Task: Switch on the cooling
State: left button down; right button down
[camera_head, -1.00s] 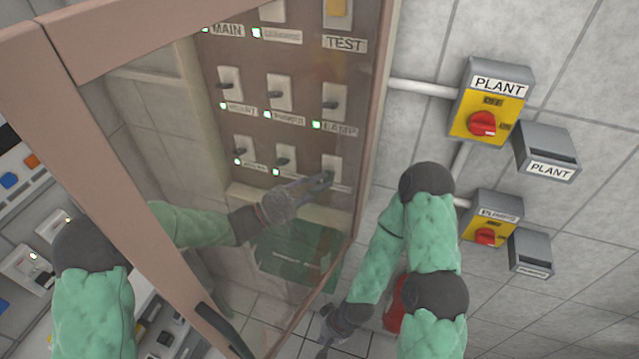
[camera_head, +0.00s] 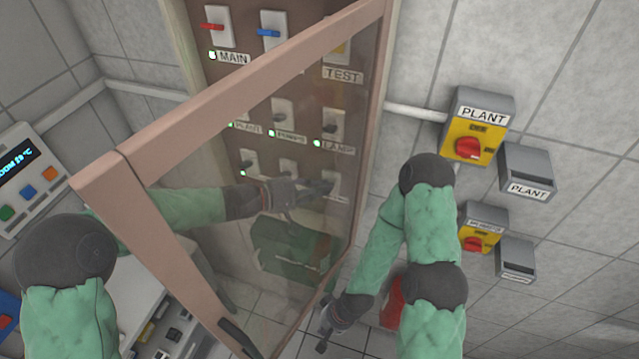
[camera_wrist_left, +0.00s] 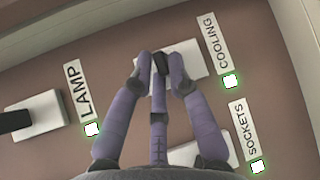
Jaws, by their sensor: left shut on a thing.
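The cooling switch, a white plate (camera_wrist_left: 186,60) with a dark lever, shows in the left wrist view beside its COOLING label (camera_wrist_left: 216,45). A green lamp (camera_wrist_left: 230,81) glows at that label. My left gripper (camera_wrist_left: 162,62) is shut on the dark lever, its fingers on both sides. In the head view my left gripper (camera_head: 328,187) shows through the glass door at the bottom right switch (camera_head: 336,181) of the brown panel. My fingers partly cover the lever. My right gripper (camera_head: 323,325) hangs low, away from the panel, apparently open and empty.
The framed glass door (camera_head: 235,95) stands open across the panel, with my left arm behind it. LAMP (camera_wrist_left: 73,90) and SOCKETS (camera_wrist_left: 245,130) labels flank the cooling switch. Yellow PLANT (camera_head: 470,140) and lower (camera_head: 480,232) rotary switches are on the right wall.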

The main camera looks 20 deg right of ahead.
pick_arm(q)
jog(key=shift+r+n+y+p, duration=0.15)
jog(key=shift+n+y+p, duration=0.2)
jog(key=shift+p, duration=0.25)
jog(key=c, duration=1.2)
grip_release()
jog(key=shift+w, duration=0.1)
jog(key=shift+v, duration=3.95)
